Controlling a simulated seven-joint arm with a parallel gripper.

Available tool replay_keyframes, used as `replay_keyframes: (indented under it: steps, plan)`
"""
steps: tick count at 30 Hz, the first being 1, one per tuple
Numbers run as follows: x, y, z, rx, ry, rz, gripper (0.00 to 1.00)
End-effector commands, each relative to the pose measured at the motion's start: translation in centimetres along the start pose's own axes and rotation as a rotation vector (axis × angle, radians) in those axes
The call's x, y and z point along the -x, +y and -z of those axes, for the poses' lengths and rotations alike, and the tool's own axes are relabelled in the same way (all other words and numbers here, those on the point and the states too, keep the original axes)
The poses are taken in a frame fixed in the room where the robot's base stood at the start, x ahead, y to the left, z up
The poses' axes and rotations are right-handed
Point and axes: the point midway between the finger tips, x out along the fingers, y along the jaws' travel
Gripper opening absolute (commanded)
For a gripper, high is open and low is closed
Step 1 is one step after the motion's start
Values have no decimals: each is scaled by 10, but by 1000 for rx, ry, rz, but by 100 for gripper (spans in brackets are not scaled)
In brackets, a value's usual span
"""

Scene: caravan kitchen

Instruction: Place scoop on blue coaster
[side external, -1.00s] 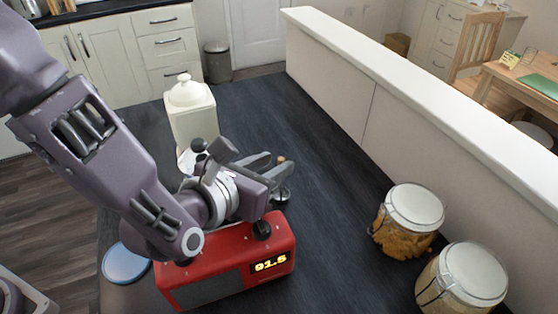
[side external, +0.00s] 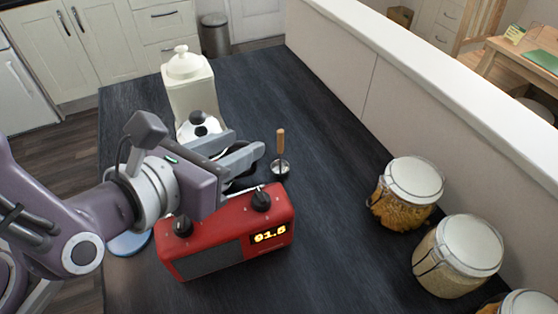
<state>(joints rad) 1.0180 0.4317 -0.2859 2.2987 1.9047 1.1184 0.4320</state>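The scoop (side external: 280,152) stands upright on the dark counter, just behind the right end of the red radio. It has a wooden handle above a small metal head. My gripper (side external: 249,145) is to the left of the scoop, with its fingers pointing right toward it. The fingers are apart and nothing shows between them. The fingertips look close to the handle, but I cannot tell the exact gap. The blue coaster (side external: 126,245) lies on the counter left of the radio, partly hidden by my arm.
The red radio (side external: 222,262) stands below my gripper, close under it. A cream lidded canister (side external: 188,85) and a white object with a black knob (side external: 199,124) stand behind. Several glass jars (side external: 408,192) line the right side by the low wall. The counter between scoop and jars is clear.

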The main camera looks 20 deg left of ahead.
Motion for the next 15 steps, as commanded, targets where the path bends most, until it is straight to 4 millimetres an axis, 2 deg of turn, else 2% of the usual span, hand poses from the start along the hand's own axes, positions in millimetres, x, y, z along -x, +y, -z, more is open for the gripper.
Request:
replay_keyframes:
  steps: [1,8,10,15]
  plan:
    - [7,-1,-18,12,-9,4,36]
    - [38,-4,-94,17,-10,6,36]
    - [22,13,-83,225,56,-113,36]
    - [4,39,-69,744,158,-369,36]
